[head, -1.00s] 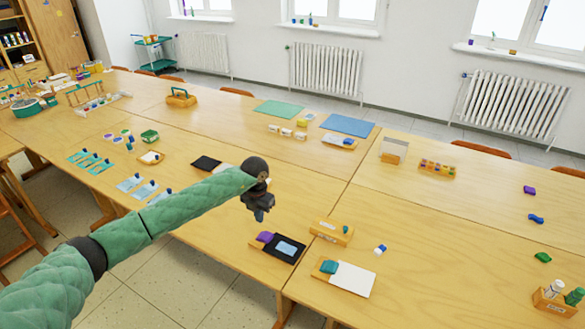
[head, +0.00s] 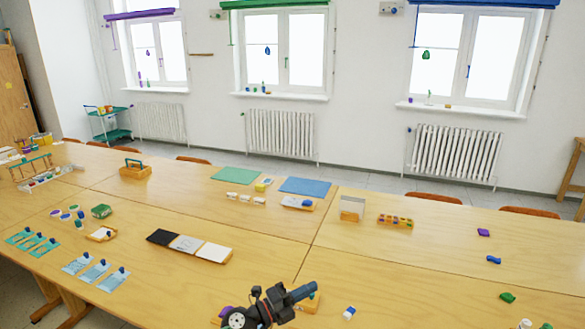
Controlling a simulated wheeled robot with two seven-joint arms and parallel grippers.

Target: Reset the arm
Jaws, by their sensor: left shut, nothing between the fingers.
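My left gripper (head: 298,295) shows at the bottom centre of the head view, dark with a blue-grey part pointing to the right. Its jaws are shut and hold nothing. It appears over the near part of the long wooden table (head: 390,285). It partly hides an orange wooden block (head: 311,303) and a purple item (head: 225,311) behind it. The green sleeve of my left arm is out of the picture. My right gripper is not in view.
A row of black, grey and white panels (head: 189,245) lies left of the gripper. A small blue-and-white block (head: 349,312) lies to its right. Blue (head: 305,186) and green (head: 236,175) mats lie farther back. The table's middle right is mostly clear.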

